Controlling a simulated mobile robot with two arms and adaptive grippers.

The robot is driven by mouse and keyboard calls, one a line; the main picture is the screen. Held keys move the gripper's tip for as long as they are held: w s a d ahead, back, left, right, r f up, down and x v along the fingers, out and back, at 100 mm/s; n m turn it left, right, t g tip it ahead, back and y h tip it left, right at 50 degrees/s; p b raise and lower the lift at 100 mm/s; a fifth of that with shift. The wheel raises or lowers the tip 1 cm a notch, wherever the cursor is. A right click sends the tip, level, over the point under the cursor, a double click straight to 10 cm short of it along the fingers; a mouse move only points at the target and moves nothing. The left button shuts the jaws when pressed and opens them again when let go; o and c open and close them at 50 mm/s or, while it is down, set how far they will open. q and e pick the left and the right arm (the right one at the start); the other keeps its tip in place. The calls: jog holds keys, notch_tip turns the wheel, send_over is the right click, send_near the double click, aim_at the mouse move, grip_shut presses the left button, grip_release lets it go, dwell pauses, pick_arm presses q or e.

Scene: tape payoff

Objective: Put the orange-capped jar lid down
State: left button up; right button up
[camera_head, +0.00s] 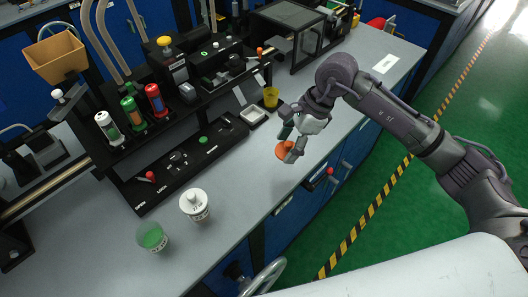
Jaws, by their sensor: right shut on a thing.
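My right gripper (291,153) hangs over the grey bench near its front edge, fingers pointing down. It is shut on an orange lid (283,150), which looks like a tilted orange disc between the fingers. The fingers hide part of the lid. I cannot tell whether the lid touches the bench top or is just above it. My left gripper is not in view.
The grey bench top (262,183) is clear around the gripper. A black rack holds several bottles.

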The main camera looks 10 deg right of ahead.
jog(key=p, duration=0.1)
send_over(259, 163)
jog(key=d, duration=0.2)
jog(key=f, duration=0.3)
jog(key=shift+a+f, duration=0.25)
jog(key=shift+f, duration=0.05)
jog(key=shift+a+f, duration=0.1)
jog(key=shift+f, duration=0.05)
jog(key=shift+f+p, duration=0.25)
jog(key=shift+p, duration=0.05)
notch_tip(259, 163, down, 4)
jog(key=shift+r+p, duration=0.25)
jog(key=shift+p, duration=0.3)
jog(key=o, duration=0.9)
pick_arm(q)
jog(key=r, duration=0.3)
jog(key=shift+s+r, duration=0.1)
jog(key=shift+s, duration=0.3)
pick_arm(e)
jog(key=shift+o, duration=0.2)
